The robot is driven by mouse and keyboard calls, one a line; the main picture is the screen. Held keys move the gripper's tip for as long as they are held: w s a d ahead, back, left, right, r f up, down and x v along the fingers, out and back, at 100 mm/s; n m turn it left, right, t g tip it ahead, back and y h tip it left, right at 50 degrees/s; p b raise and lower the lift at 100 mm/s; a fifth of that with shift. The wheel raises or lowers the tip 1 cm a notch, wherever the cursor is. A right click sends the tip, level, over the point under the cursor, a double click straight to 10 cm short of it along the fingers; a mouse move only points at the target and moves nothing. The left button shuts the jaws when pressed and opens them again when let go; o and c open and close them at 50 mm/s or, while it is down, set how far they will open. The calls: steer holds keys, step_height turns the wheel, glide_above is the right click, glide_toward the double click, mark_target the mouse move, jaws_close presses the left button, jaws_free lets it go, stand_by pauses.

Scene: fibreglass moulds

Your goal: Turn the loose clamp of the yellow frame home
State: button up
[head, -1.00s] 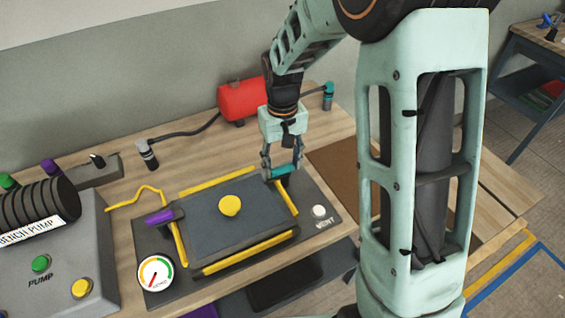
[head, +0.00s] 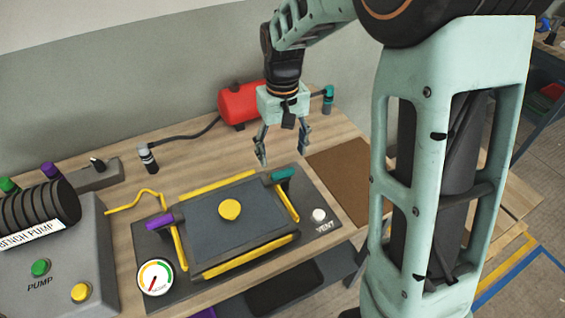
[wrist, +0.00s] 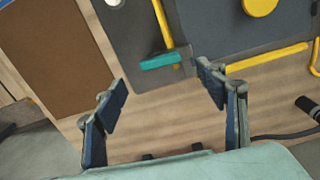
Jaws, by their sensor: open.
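The yellow frame (head: 250,256) lies around a dark panel on a dark base plate. A teal-handled clamp (head: 284,174) is at its back right corner, and a purple-handled clamp (head: 160,220) is at its left. In the wrist view the teal handle (wrist: 160,61) lies crosswise at the end of a yellow bar. I cannot tell from the handles alone which clamp is loose. My gripper (head: 284,159) is open and empty, behind and above the teal handle and apart from it. In the wrist view its fingertips (wrist: 162,86) are spread, with the teal handle beyond the gap.
A yellow knob (head: 230,209) sits on the panel. A gauge (head: 155,277) and a white vent button (head: 319,214) are on the base plate. The bench pump (head: 60,250) is at left, a red tank (head: 240,104) at the back. A brown mat (head: 342,180) lies at right.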

step_height(320, 180, up, 6)
stand_by(0.6)
